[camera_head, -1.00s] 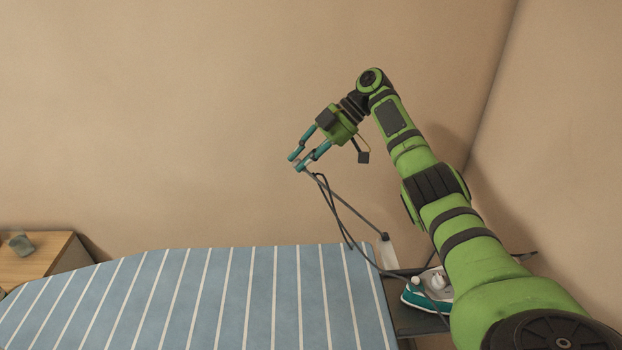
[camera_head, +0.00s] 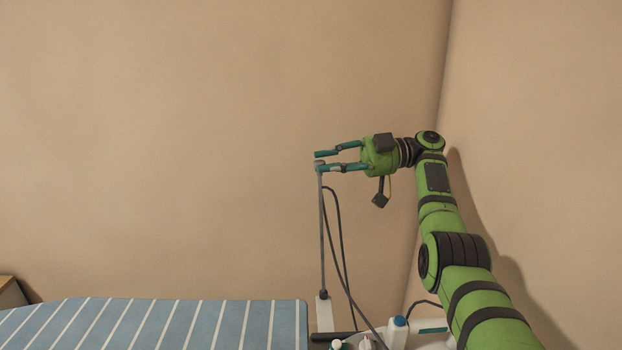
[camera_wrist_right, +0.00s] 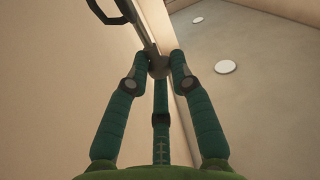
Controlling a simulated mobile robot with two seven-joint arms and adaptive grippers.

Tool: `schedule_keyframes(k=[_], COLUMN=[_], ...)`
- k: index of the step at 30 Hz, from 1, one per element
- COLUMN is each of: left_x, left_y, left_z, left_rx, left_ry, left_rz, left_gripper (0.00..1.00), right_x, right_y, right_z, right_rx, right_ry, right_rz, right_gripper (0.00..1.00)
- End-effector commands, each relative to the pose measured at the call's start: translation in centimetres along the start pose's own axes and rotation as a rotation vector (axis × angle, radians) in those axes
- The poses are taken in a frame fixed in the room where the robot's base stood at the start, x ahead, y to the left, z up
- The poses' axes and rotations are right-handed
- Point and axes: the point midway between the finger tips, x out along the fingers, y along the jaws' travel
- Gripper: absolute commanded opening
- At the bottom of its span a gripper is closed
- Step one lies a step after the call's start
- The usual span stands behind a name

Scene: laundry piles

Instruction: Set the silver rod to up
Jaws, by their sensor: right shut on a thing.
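My left gripper is not in view.
The ironing board (camera_head: 180,325) with blue and white stripes lies below at the left. A white bottle with a blue cap (camera_head: 397,332) and other items stand at the bottom right. A wooden cabinet (camera_head: 10,292) is at the far left. Bare walls surround the arm.

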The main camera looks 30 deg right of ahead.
Motion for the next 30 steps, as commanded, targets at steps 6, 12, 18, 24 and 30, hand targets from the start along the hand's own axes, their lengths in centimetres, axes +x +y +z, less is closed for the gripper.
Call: schedule_keyframes(k=[6,12,18,24,30], left_x=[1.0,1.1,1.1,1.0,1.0], left_y=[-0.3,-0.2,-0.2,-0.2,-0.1], left_z=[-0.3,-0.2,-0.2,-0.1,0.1], left_rx=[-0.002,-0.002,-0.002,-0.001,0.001], left_ry=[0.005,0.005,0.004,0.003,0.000], left_rz=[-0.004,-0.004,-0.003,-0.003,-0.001], left_gripper=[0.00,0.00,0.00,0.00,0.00], right_x=[-1.5,-1.9,-1.9,-1.9,-1.9], right_y=[-0.3,-0.3,-0.4,-0.3,-0.3], right_z=[0.2,0.1,0.1,0.2,0.2], right_rx=[-0.006,-0.007,-0.007,-0.007,-0.007], right_ry=[0.054,0.065,0.064,0.062,0.061], right_rz=[0.007,0.009,0.009,0.009,0.009], right_gripper=[0.00,0.00,0.00,0.46,0.46])
